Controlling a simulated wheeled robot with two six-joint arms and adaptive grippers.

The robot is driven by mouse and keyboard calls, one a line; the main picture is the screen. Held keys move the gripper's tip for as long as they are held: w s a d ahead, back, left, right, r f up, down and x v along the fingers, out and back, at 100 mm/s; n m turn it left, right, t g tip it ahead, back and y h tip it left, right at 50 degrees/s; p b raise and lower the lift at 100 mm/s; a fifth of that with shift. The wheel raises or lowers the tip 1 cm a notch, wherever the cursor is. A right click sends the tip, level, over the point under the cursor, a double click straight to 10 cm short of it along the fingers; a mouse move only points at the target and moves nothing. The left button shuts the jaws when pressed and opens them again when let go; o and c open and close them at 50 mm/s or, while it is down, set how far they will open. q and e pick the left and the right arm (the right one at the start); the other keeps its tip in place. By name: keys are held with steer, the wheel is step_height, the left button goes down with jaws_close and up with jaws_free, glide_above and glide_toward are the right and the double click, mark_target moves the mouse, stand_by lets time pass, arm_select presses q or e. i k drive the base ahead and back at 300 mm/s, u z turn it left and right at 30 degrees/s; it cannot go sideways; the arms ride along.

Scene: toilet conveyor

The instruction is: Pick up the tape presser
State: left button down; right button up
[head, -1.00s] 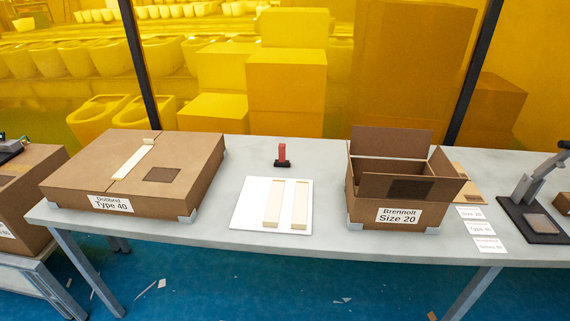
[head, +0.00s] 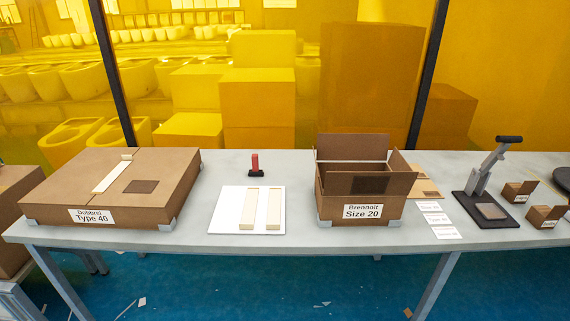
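A small tool with a red upright handle on a black base (head: 255,166), which looks like the tape presser, stands upright on the grey table (head: 300,240). It is just behind a white board (head: 228,211) with two cream strips (head: 262,208) lying on it. Nothing touches the tool. Neither of my grippers shows in the head view.
A flat closed box labelled Type 40 (head: 120,185) with a cream strip on top lies left. An open box labelled Size 20 (head: 362,210) stands right of the board. Further right are white labels (head: 437,219), a black lever device (head: 487,200) and small brown boxes (head: 520,191).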

mark_target(255, 172)
steer(key=z, duration=0.05)
steer(key=i, duration=0.9)
steer(key=u, duration=0.35)
